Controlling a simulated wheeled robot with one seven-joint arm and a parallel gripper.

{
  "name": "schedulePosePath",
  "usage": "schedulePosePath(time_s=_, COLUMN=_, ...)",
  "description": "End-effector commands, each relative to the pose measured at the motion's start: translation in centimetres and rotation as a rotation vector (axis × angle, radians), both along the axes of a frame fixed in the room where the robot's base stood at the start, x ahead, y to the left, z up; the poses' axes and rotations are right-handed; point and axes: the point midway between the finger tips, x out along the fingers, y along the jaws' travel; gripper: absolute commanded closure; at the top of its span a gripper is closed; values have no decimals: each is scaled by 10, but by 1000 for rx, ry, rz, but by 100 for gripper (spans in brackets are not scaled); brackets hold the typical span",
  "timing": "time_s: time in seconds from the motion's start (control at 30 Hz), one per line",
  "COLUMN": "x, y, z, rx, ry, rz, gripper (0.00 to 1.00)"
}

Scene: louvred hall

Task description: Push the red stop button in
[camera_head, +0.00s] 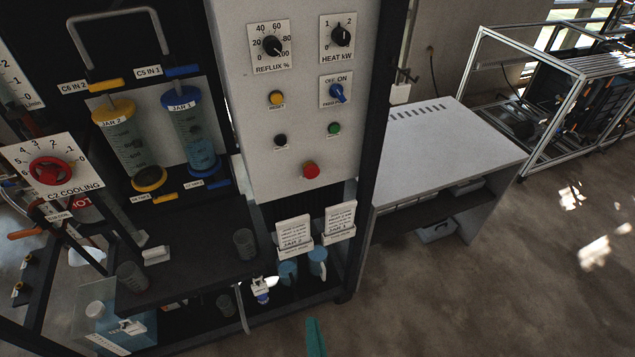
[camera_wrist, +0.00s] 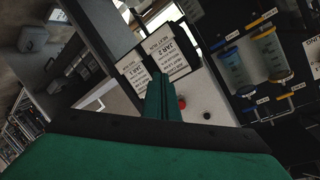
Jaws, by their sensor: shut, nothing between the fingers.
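The red stop button (camera_head: 311,170) is a round red knob low on the light grey control panel (camera_head: 300,110) in the head view. In the wrist view the red button (camera_wrist: 181,102) shows just right of my fingertips, partly close to their edge. My gripper (camera_wrist: 160,82) is green, and its fingers are shut together with nothing between them. In the head view only the green tip of my gripper (camera_head: 315,338) shows at the bottom edge, below the panel and apart from the button. I cannot tell the button's depth from these frames.
The panel also carries a reflux dial (camera_head: 271,46), a heat dial (camera_head: 341,36), a blue switch (camera_head: 337,93), and yellow, black and green buttons. Two label cards (camera_head: 293,232) stand below it. A grey bench (camera_head: 430,150) stands right. The floor at front right is clear.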

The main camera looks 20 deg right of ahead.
Motion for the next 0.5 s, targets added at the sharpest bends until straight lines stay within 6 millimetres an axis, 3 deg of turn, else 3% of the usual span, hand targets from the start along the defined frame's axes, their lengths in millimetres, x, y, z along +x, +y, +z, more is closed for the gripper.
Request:
schedulePosePath(time_s=0.03, x=17, y=-11, z=7, rx=60, ry=-27, rz=-19, gripper=100)
schedulePosePath(time_s=0.2, x=66, y=-40, z=32, rx=290, ry=-95, rz=-46, gripper=100)
schedulePosePath(time_s=0.5, x=131, y=-90, z=107, rx=636, ry=-217, rz=0, gripper=100)
